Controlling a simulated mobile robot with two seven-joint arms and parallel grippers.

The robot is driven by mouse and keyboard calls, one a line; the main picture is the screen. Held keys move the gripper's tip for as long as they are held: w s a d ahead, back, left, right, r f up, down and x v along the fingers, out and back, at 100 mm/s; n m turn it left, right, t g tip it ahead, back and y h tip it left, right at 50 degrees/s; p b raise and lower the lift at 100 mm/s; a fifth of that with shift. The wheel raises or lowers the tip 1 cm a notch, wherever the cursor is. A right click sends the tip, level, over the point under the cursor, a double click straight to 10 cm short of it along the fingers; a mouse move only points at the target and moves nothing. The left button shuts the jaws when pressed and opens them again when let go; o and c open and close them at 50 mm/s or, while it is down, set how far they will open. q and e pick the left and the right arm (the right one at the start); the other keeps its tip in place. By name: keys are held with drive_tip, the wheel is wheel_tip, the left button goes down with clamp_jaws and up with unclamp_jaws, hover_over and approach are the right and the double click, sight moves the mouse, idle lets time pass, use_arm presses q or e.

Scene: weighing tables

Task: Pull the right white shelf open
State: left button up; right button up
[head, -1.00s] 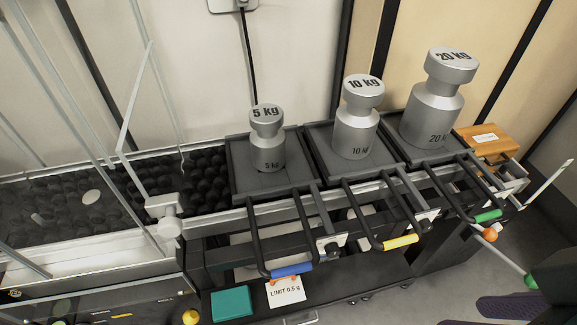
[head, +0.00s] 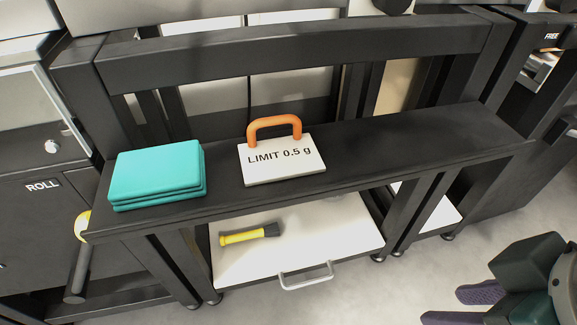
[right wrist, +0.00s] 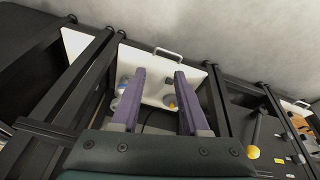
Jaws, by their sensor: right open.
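A white lower shelf (head: 335,250) with a light handle (head: 306,276) on its front edge sits under the black bench in the head view. A second white shelf (head: 437,208) shows partly to its right, behind black legs; I see no handle on it there. My right gripper (head: 468,304) is open at the bottom right, above the floor and apart from both shelves. In the right wrist view its purple fingers (right wrist: 160,76) are spread, with a white shelf (right wrist: 150,92) and its handle (right wrist: 167,52) beyond them. My left gripper is out of view.
A yellow-handled brush (head: 248,234) lies on the wider shelf. Grey floor (head: 370,295) in front is clear.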

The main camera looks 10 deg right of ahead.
drive_tip(key=w+f+n+b, duration=0.4)
drive_tip(key=f+b, duration=0.7)
drive_tip(key=f, duration=0.8)
drive_tip(key=n+g, duration=0.1)
drive_tip(key=n, duration=1)
approach(310, 281)
drive_tip(key=b+x, duration=0.7)
drive_tip(key=b, duration=0.4)
drive_tip(key=shift+f, duration=0.4)
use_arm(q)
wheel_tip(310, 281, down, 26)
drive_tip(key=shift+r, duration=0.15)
use_arm(e)
drive_tip(key=c, duration=0.7)
clamp_jaws()
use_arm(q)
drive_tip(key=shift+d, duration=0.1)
